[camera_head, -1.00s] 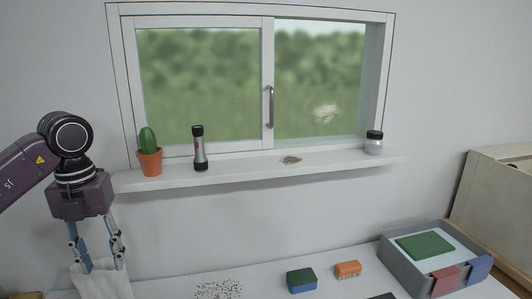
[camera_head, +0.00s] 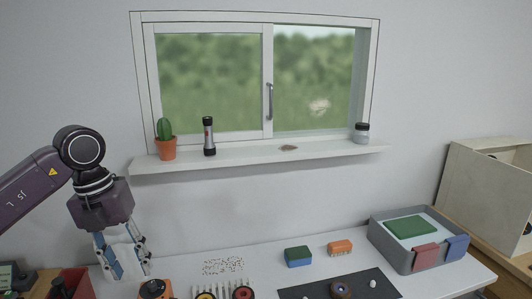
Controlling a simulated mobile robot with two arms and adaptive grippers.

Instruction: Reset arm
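My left arm comes in from the left edge, and its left gripper (camera_head: 126,272) points down over the table's left part. Its two fingers are apart, and I see nothing gripped between them. A white, cloth-like thing (camera_head: 126,260) shows between and behind the fingers, partly hidden by them; whether they touch it I cannot tell. My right gripper is out of view.
The white table (camera_head: 330,262) holds a green-blue block (camera_head: 298,256), an orange block (camera_head: 340,248), a grey tray (camera_head: 392,254), a dark mat (camera_head: 375,281) and a red bin (camera_head: 72,281). A cactus (camera_head: 165,135), flashlight (camera_head: 209,137) and jar (camera_head: 362,133) stand on the windowsill.

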